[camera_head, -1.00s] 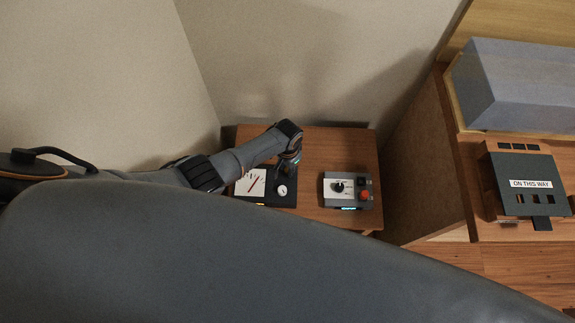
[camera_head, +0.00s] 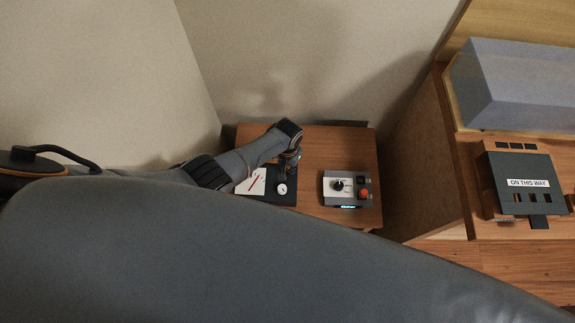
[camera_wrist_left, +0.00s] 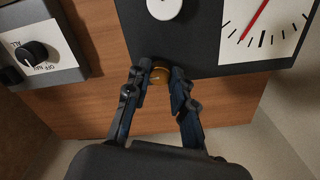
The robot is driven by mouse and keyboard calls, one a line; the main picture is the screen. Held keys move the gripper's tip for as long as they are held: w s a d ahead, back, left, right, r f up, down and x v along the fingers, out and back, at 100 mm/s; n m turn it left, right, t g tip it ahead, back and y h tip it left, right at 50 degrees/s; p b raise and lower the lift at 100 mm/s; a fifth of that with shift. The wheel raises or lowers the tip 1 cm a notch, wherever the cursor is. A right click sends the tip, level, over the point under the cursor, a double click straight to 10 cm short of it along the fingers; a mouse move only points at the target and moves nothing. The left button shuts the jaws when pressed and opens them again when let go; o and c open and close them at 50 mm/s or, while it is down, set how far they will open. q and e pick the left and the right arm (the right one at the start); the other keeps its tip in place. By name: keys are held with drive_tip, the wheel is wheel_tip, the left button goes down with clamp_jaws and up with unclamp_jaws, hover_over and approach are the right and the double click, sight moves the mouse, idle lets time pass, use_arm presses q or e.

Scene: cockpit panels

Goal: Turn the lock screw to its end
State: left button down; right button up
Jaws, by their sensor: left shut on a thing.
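In the head view the left gripper (camera_head: 290,165) is at the far side of the black panel (camera_head: 270,188), and the knob cannot be made out there. The panel carries a white dial with a red needle (camera_head: 257,181) and a small round white knob (camera_head: 282,189). My right gripper is not in view.
A grey box (camera_head: 347,189) with a black rotary knob and a red button stands right of the panel on the wooden table (camera_head: 335,150). Walls close off the back.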

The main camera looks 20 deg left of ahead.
sight(288, 169)
use_arm(q)
drive_tip(key=c, duration=1.1)
unclamp_jaws()
wheel_tip(288, 169, up, 12)
